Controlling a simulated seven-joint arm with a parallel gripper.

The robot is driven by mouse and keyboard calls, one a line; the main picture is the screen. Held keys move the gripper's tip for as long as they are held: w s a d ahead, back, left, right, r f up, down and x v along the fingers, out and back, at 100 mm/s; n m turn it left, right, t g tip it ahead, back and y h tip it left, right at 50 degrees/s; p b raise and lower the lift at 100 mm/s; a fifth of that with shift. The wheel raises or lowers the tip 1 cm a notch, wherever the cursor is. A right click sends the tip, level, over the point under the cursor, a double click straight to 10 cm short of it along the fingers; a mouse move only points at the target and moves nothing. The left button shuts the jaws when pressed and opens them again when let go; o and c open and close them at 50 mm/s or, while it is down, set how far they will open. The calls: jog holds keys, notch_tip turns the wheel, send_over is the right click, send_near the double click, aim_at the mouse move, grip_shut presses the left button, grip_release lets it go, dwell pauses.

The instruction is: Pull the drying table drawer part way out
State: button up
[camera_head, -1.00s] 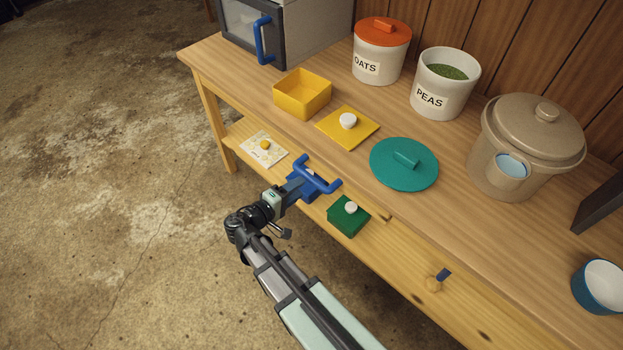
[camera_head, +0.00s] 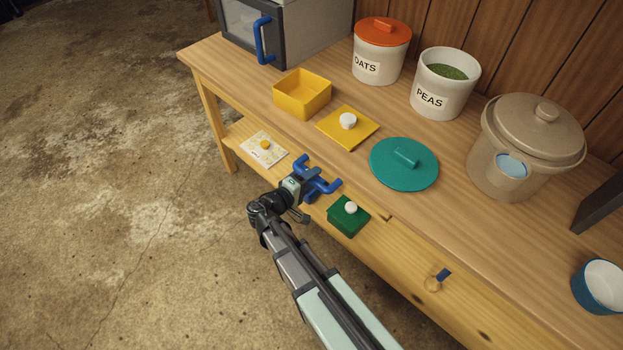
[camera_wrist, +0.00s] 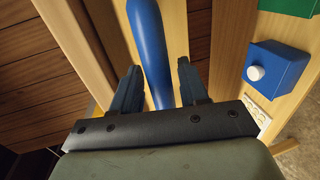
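The blue bar handle (camera_head: 325,186) is at the front of the wooden drying table (camera_head: 232,75), below the tabletop edge. My gripper (camera_head: 311,183) is at this handle in the head view. In the wrist view the handle (camera_wrist: 149,40) runs down between my two fingers (camera_wrist: 158,88). The fingers are apart, with a small gap on each side of the bar. The drawer front behind the handle is mostly hidden by my gripper and the tabletop, so I cannot tell how far out the drawer is.
On the lower shelf are a green box (camera_head: 345,222), a patterned card (camera_head: 254,147) and a blue box (camera_wrist: 278,72) with a white knob. A teal lid (camera_head: 390,170) lies above on the tabletop. The floor (camera_head: 110,180) in front is clear.

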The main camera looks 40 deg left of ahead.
grip_shut()
jog(key=shift+s, duration=0.1)
dwell(0.3)
jog(key=f+v, duration=0.2)
jog(key=v, duration=0.7)
jog(key=f+v, duration=0.1)
jog(key=v, duration=0.8)
jog(key=shift+s+f, duration=0.35)
jog(key=shift+s, duration=0.05)
jog(key=shift+o, duration=0.6)
grip_release()
jog(key=v, duration=1.3)
jog(key=shift+s, duration=0.4)
